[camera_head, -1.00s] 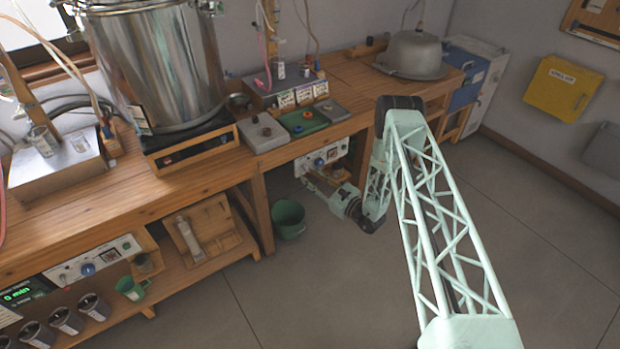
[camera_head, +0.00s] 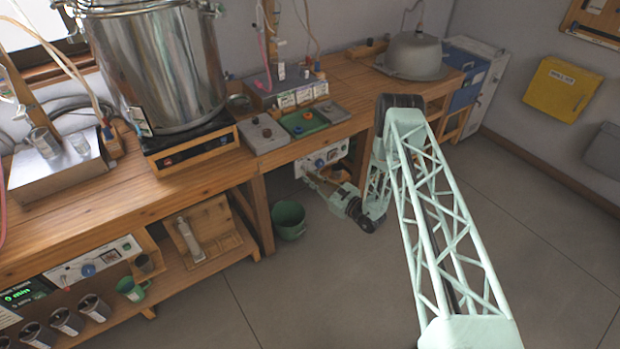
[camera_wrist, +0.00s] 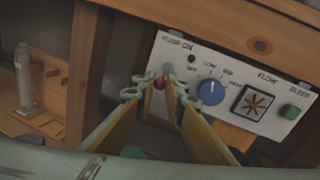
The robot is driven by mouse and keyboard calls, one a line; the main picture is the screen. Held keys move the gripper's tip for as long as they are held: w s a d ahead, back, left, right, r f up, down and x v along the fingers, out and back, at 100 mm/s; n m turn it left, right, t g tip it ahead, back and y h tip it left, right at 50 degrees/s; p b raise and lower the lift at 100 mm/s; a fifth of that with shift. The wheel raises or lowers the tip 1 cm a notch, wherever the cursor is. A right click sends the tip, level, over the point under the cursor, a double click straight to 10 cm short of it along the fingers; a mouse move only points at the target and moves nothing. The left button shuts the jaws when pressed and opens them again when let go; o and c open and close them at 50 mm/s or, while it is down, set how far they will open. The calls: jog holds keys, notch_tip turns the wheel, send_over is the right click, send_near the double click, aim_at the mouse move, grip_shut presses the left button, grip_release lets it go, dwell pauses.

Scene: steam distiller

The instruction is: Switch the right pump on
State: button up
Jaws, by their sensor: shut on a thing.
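The right pump's white panel (camera_head: 325,158) is under the bench in the head view. In the wrist view the panel (camera_wrist: 235,88) carries the label "PUMP ON", a dark round lamp (camera_wrist: 191,58), a blue speed knob (camera_wrist: 210,92), a flow window (camera_wrist: 251,103) and a green bleed button (camera_wrist: 289,111). A small switch with a red tip (camera_wrist: 158,83) is at the panel's left end. My gripper (camera_wrist: 165,82) is shut on this switch, its fingertips close on either side. The fingers partly hide the switch, so its exact position is unclear. My gripper (camera_head: 309,179) is small in the head view.
A wooden bench leg (camera_wrist: 88,75) stands close left of my gripper. A green bucket (camera_head: 288,220) stands on the floor nearby. The left pump's panel (camera_head: 95,260) is on the lower left shelf. The floor to the right is clear.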

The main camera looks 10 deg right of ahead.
jog(key=shift+r, duration=0.15)
notch_tip(320, 180, up, 4)
jog(key=g+h+p, duration=0.2)
jog(key=g+p, duration=0.1)
jog(key=g, duration=0.1)
jog(key=m+g+h+p, duration=0.1)
jog(key=g+h+p, duration=0.1)
jog(key=g+p, duration=0.1)
jog(key=shift+g+p, duration=0.35)
jog(key=shift+g, duration=0.05)
jog(key=shift+w+a+r+m+g+h+p, duration=0.1)
jog(key=shift+w+r+m+g+h+p, duration=0.15)
jog(key=shift+g+p, duration=0.65)
jog(key=shift+w+r+m+g+h+p, duration=0.15)
jog(key=shift+g+h+p, duration=0.3)
jog(key=shift+p, duration=0.85)
jog(key=o, duration=0.8)
jog(key=shift+o, duration=0.2)
jog(key=shift+s+r, duration=0.1)
jog(key=shift+r, duration=0.1)
jog(key=v, duration=1.1)
jog(key=shift+r, duration=0.2)
